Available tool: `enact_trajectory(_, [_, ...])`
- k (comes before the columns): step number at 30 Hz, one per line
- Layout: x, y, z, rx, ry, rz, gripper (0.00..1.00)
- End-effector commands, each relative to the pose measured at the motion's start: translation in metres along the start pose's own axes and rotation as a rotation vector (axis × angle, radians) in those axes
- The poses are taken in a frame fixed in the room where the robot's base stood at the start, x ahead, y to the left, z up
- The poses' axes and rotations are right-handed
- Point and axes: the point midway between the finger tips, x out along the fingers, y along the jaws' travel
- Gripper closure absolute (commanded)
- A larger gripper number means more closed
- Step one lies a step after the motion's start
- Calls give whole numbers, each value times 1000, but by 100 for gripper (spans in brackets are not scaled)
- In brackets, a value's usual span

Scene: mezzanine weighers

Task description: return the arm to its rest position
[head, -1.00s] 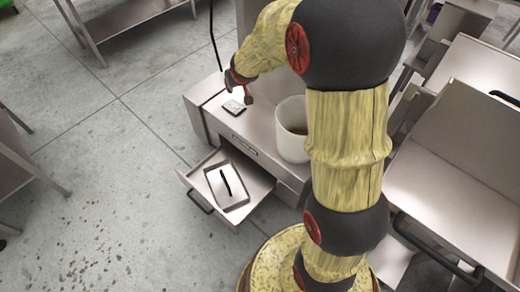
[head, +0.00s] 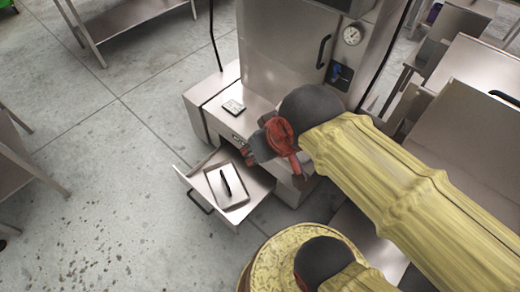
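My gripper (head: 257,151) is small and dark here, beside the red wrist part (head: 283,137). It sits over the front of the metal cabinet, right of the open drawer (head: 256,197). I see nothing held in it, but its fingers are too unclear to tell open from shut.
The open drawer sticks out, holding a shallow tray (head: 212,180) with a black stick-like object (head: 226,182). A small flat device (head: 233,107) lies on the cabinet top (head: 212,98). Steel tables stand around. The floor (head: 110,190) at left is clear.

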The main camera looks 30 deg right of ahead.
Motion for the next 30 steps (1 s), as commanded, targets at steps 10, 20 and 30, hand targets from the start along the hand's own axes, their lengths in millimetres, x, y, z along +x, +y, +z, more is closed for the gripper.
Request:
enact_trajectory(10, [-2, -1, 3, -3, -2, -4, 69])
enact_trajectory(20, [-28, -1, -11, -3, -1, -4, 69])
enact_trajectory(30, [-25, -1, -9, -3, -2, -4, 69])
